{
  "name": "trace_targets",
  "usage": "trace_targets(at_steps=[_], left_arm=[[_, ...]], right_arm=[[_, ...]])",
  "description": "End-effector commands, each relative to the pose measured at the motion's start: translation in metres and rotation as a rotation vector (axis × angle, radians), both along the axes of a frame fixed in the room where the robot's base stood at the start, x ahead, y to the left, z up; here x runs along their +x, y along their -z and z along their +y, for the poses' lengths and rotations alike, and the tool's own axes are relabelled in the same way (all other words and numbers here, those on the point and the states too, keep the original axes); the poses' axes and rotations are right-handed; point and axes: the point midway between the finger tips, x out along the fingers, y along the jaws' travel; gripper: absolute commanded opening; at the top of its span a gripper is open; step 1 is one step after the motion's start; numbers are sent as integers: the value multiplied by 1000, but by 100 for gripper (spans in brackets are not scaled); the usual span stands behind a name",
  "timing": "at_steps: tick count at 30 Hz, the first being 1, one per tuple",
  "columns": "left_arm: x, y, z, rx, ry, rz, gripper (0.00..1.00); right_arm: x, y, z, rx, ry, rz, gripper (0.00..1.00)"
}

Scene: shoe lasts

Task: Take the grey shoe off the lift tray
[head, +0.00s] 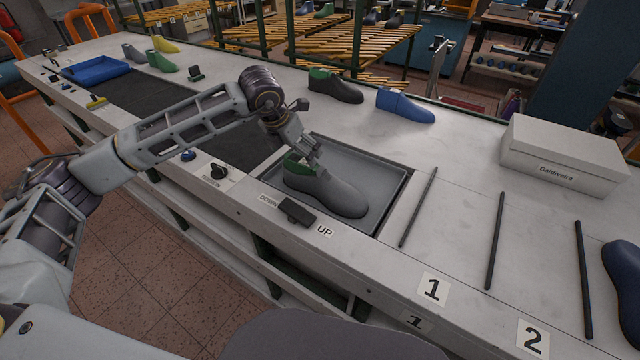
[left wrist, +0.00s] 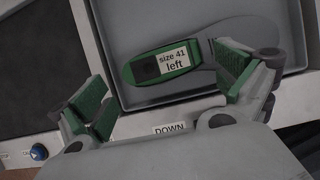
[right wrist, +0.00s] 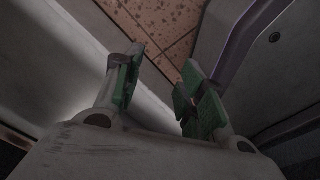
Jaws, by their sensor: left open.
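The grey shoe (head: 335,190) lies on the grey lift tray (head: 375,163) in the middle of the head view, its green heel top toward the back left. In the left wrist view the shoe (left wrist: 205,55) shows a label "size 41 left" on its green top. My left gripper (head: 312,153) is above the heel end. In the left wrist view, its green-padded fingers (left wrist: 165,92) are spread wide, with nothing held. My right gripper (right wrist: 163,92) has its fingers apart and empty, over the floor beside a pale edge; it is not visible in the head view.
A DOWN/UP switch (head: 296,212) sits in front of the tray. Behind it stand a dark green-topped shoe (head: 336,88) and a blue shoe (head: 405,105). Dark rods (head: 495,240) divide the numbered places on the right. A white box (head: 562,155) stands behind them. Place 1 looks clear.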

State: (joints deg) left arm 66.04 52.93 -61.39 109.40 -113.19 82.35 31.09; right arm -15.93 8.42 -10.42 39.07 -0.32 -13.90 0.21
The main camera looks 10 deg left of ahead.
Motion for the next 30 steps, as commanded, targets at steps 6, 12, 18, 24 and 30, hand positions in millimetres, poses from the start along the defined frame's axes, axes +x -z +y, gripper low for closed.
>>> trace_targets(at_steps=[6, 12, 18, 24, 30], left_arm=[[9, 23, -3, 0, 0, 2, 100], [13, 33, -5, -1, 1, 2, 100], [13, 34, -5, -1, 1, 2, 100], [13, 34, -4, -1, 1, 2, 100], [13, 33, -4, -2, 1, 1, 81]], right_arm=[[-18, 0, -9, -10, 0, 24, 40], [-27, 1, -16, -18, -2, 33, 40], [-25, 1, -16, -18, -2, 30, 40], [-19, 0, -9, -9, -1, 22, 40], [-13, 0, -1, 0, 1, 13, 40]])
